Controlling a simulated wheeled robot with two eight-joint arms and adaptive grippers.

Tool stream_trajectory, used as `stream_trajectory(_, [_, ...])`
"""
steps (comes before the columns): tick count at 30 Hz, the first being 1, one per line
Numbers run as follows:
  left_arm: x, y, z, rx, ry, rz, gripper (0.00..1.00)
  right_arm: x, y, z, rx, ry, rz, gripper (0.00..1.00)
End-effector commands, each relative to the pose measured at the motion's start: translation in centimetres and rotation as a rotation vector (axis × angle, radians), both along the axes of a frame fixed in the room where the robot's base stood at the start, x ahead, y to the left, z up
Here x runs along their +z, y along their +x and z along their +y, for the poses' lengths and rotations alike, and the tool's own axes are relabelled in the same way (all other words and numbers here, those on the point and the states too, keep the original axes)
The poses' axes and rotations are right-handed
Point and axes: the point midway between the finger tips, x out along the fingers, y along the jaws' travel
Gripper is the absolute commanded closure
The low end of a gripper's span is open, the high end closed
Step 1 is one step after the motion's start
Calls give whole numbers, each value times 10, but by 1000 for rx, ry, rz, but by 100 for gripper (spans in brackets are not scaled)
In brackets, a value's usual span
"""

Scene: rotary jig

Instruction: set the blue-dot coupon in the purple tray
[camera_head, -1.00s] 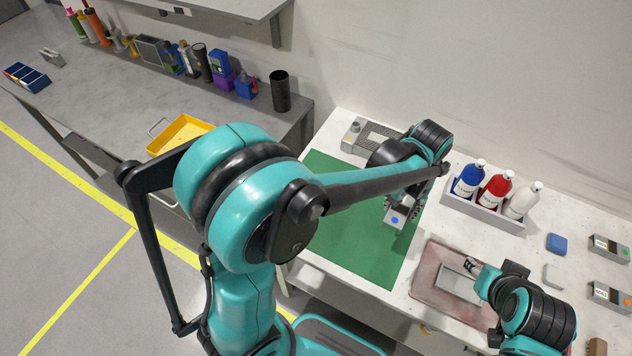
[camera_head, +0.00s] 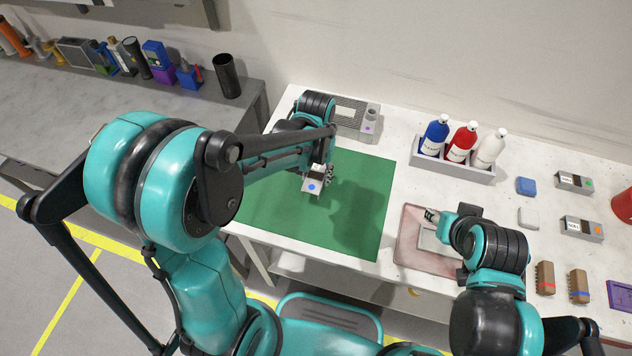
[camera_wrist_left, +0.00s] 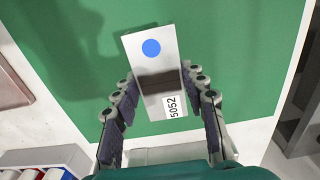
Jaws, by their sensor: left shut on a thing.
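The blue-dot coupon (camera_head: 311,187) is a pale metal plate with a blue dot. In the left wrist view the coupon (camera_wrist_left: 150,48) also shows a dark band and a label reading 5052. My left gripper (camera_head: 320,174) is shut on the coupon over the green mat, its fingers on both sides of the label end. A purple tray (camera_head: 611,292) lies at the right edge of the head view, partly cut off, far from the left gripper. My right gripper (camera_head: 432,215) is over a grey plate on a pinkish mat; its finger opening is unclear.
The green mat (camera_head: 360,210) is otherwise bare. A grey rack (camera_head: 455,165) holds blue, red and white bottles. Labelled grey blocks (camera_head: 581,228), brown blocks (camera_head: 578,285) and a blue pad (camera_head: 526,186) lie to the right. A grey fixture (camera_head: 350,115) stands behind the mat.

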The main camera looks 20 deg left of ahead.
Motion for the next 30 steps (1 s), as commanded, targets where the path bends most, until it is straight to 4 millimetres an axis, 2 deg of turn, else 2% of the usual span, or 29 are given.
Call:
stream_trajectory(6, [-34, 0, 0, 0, 0, 0, 100, -17, 0, 0, 0, 0, 0, 60])
stream_trajectory(18, [-39, 0, -1, 0, 0, 0, 100, -20, 0, 0, 0, 0, 0, 60])
stream_trajectory(19, [-39, 0, -1, 0, 0, 0, 53, -19, 0, 0, 0, 0, 0, 60])
stream_trajectory(21, [-38, 0, -1, 0, 0, 0, 37, -19, 0, 0, 0, 0, 0, 60])
stream_trajectory(30, [-37, 0, -1, 0, 0, 0, 37, -18, 0, 0, 0, 0, 0, 60])
